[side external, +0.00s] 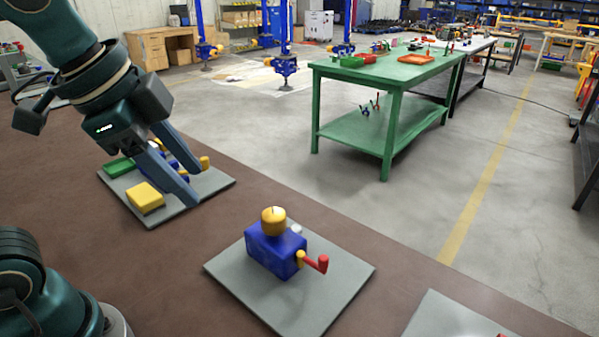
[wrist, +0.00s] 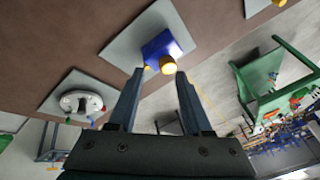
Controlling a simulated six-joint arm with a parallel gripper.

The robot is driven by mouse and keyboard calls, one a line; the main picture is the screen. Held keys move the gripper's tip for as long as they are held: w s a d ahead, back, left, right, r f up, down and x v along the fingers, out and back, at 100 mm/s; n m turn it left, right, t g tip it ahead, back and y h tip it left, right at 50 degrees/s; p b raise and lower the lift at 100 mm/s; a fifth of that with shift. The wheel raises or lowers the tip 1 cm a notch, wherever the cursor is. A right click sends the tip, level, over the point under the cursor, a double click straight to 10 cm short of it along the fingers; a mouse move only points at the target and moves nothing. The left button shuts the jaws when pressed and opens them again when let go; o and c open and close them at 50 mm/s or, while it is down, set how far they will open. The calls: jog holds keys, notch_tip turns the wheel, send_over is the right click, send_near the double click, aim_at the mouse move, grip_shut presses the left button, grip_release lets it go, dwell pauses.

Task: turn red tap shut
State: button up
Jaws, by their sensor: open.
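My gripper (side external: 192,187) is open and empty, its fingers in front of the left plate in the side view. In the wrist view my gripper (wrist: 159,73) has its fingertips either side of the yellow knob's line of sight. A blue block (side external: 270,252) with a yellow top knob and a red crank-like handle (side external: 320,263) stands on the middle plate, apart from my gripper. The blue block (wrist: 160,46) also shows in the wrist view. A white rounded body (wrist: 78,101) with small red parts sits on another plate. I cannot tell which red part is the tap.
The left plate (side external: 217,182) carries a yellow block (side external: 145,197), a green piece (side external: 119,167) and blue parts. A right plate (side external: 445,318) is cut off by the frame, with a red bit at its edge. Brown surface between the plates is clear. A green table (side external: 385,68) stands behind.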

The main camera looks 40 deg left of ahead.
jog(key=w+d+r+m+g, duration=0.1)
jog(key=w+d+r+m, duration=0.1)
jog(key=w+m, duration=0.2)
jog(key=m+g, duration=0.4)
jog(key=m, duration=0.4)
send_over(324, 257)
notch_tip(324, 257, down, 11)
jog(key=shift+f, duration=2.75)
grip_shut()
